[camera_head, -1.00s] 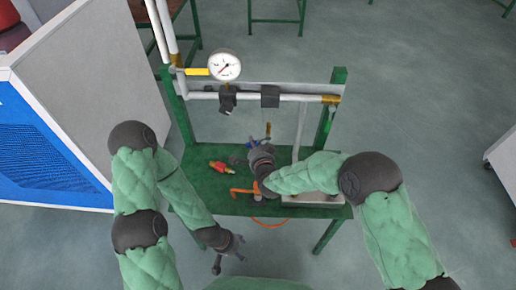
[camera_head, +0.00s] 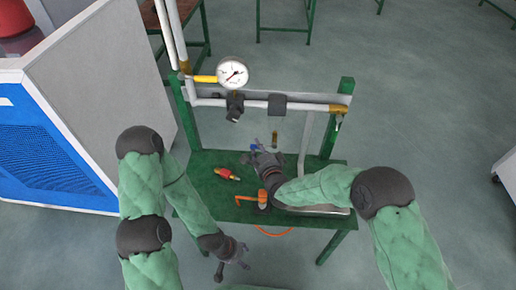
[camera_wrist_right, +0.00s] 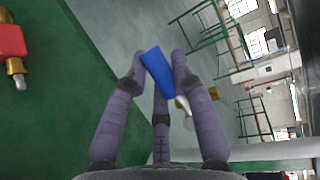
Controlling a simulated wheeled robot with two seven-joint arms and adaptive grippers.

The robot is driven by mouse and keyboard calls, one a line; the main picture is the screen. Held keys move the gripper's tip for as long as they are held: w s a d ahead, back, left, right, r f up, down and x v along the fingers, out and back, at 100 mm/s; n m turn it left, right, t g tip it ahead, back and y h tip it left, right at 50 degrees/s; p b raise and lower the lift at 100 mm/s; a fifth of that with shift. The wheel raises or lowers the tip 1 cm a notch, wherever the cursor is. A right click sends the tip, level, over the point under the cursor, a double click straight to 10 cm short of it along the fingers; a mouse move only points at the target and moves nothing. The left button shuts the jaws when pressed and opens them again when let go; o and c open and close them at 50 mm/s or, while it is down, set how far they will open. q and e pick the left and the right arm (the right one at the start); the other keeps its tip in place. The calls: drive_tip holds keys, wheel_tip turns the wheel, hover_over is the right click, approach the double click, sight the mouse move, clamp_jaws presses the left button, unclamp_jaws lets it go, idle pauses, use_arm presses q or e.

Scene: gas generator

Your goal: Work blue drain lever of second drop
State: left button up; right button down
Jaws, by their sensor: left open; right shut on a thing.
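The blue drain lever (camera_wrist_right: 157,72) shows in the right wrist view between the fingers of my right gripper (camera_wrist_right: 160,62). The gripper is shut on it, with fingers on both sides. A small metal end sticks out below the lever. In the head view my right gripper (camera_head: 261,157) is over the green table, just below a small hanging brass fitting (camera_head: 275,138). Only a speck of blue (camera_head: 253,147) shows at its fingertips there. My left gripper (camera_head: 232,259) is open and empty, low in the picture, in front of the table.
The green table (camera_head: 210,195) carries a red and brass part (camera_head: 228,174) and an orange-handled fitting (camera_head: 246,197). A pressure gauge (camera_head: 233,72) sits on the white pipe (camera_head: 255,103) above. A grey and blue cabinet (camera_head: 95,85) stands left.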

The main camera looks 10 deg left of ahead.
drive_tip(key=c, duration=1)
unclamp_jaws()
drive_tip(key=shift+s+d, duration=0.1)
drive_tip(key=v, duration=1.1)
drive_tip(key=shift+s+d, duration=0.15)
drive_tip(key=shift+s, duration=0.2)
drive_tip(key=shift+r, duration=0.1)
